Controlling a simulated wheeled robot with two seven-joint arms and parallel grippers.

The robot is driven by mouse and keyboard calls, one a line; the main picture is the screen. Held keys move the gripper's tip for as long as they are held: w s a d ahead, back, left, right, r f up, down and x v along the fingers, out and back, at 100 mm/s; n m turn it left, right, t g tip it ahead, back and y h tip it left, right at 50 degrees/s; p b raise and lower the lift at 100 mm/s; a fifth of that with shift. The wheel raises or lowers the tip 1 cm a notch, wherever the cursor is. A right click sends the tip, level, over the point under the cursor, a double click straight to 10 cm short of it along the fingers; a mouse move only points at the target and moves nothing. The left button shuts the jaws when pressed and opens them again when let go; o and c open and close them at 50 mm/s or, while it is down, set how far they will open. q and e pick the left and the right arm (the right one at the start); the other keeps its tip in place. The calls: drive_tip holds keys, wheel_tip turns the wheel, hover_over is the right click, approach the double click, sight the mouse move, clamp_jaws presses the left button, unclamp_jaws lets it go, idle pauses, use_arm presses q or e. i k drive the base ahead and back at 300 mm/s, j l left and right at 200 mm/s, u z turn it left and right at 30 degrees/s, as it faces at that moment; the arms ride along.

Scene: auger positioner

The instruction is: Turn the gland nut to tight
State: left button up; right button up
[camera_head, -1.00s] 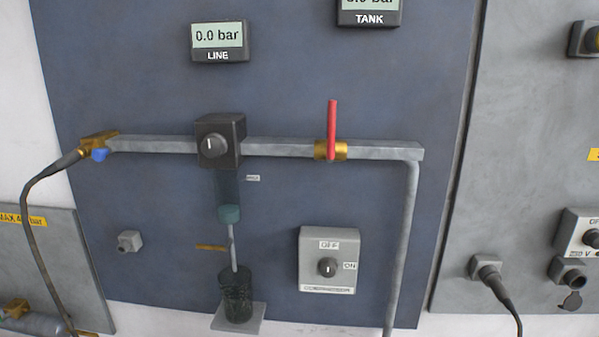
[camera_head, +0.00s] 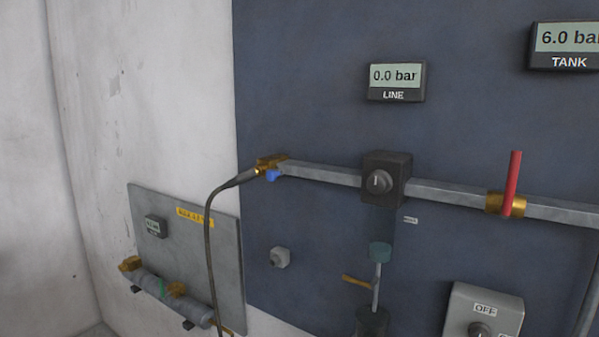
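No part is labelled as a gland nut. A grey cylinder (camera_head: 160,288) with a green band lies on the grey panel (camera_head: 215,265) at the lower left. Neither of my grippers is in view.
A black hose (camera_head: 209,240) hangs from the brass coupling (camera_head: 270,163) past the grey panel's right side. A small gauge (camera_head: 155,226) and a yellow label (camera_head: 195,217) are on that panel. The line display (camera_head: 396,82) reads 0.0 bar; the tank display (camera_head: 566,45) reads 6.0 bar.

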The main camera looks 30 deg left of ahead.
sight(122, 267)
drive_tip(key=u, duration=1.65)
drive_tip(key=i+j+z, duration=0.1)
drive_tip(key=i+j, duration=0.25)
drive_tip(key=i+j+z, duration=0.15)
drive_tip(key=i+j, duration=0.25)
drive_tip(key=i+j+z, duration=0.1)
drive_tip(key=i+j, duration=0.2)
drive_tip(key=j, duration=0.15)
drive_tip(key=i+j+z, duration=0.1)
drive_tip(key=i+j, duration=0.25)
drive_tip(key=i+j+z, duration=0.15)
drive_tip(key=i+j, duration=0.15)
drive_tip(key=j, duration=0.3)
